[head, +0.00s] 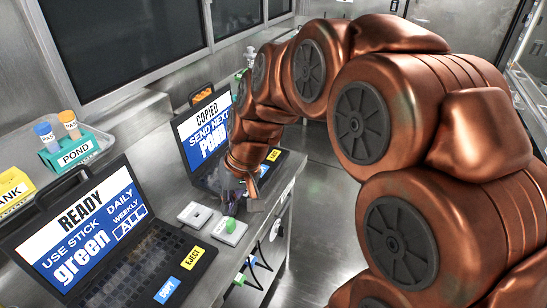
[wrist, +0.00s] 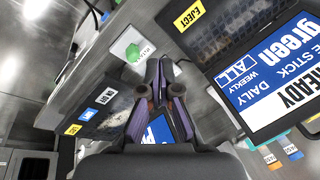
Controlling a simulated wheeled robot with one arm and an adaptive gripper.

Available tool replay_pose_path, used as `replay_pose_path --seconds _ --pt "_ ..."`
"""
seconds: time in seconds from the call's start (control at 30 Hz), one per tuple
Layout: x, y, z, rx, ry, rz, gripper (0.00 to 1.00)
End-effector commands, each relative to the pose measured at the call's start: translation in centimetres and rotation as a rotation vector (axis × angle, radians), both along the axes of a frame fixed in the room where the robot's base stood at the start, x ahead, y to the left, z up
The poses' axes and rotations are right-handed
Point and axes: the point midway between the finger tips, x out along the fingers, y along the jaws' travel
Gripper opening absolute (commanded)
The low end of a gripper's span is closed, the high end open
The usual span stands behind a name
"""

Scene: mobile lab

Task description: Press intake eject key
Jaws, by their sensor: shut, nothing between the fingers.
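The near laptop (head: 85,225) has a screen reading READY, USE STICK green. Its yellow EJECT key (head: 192,257) also shows in the wrist view (wrist: 189,16); a blue COPY key (head: 167,289) sits nearby. The far laptop (head: 205,128) reads COPIED, SEND NEXT POND. Its yellow key (head: 273,155) shows in the wrist view (wrist: 73,129). A green stick (head: 230,226) stands on a white block whose label (wrist: 147,50) seems to begin INTA. My gripper (head: 232,192) is shut and empty, above the counter between the laptops near the white blocks; it touches no key that I can see.
A second white block (head: 195,214) lies beside the green stick's block. A yellow box (head: 14,190) stands at far left. Cables hang off the counter front; the floor is clear.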

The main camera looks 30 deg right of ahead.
Motion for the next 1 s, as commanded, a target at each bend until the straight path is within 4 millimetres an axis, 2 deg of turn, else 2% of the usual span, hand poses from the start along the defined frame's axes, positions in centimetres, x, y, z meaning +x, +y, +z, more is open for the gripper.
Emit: replay_pose_path --seconds 0.03,0.1,0.27,0.37,0.5,0.6,0.8,0.9,1.0 --pt "2.3 -0.9 -0.4 0.021 -0.028 -0.031 0.0" --pt "5.5 -2.2 -0.3 0.047 -0.079 -0.069 0.0" --pt "12.1 -6.4 -0.6 0.092 -0.189 -0.169 0.0" --pt "15.9 -9.8 -0.9 0.11 -0.256 -0.24 0.0" --pt "20.4 -15.7 -1.6 0.121 -0.35 -0.346 0.0" --pt "22.9 -20.1 -2.1 0.116 -0.413 -0.421 0.0" --pt "25.3 -26.7 -3.0 0.1 -0.491 -0.528 0.0" --pt "25.8 -28.4 -3.2 0.093 -0.511 -0.552 0.0" --pt "25.9 -29.0 -3.3 0.091 -0.518 -0.563 0.0"
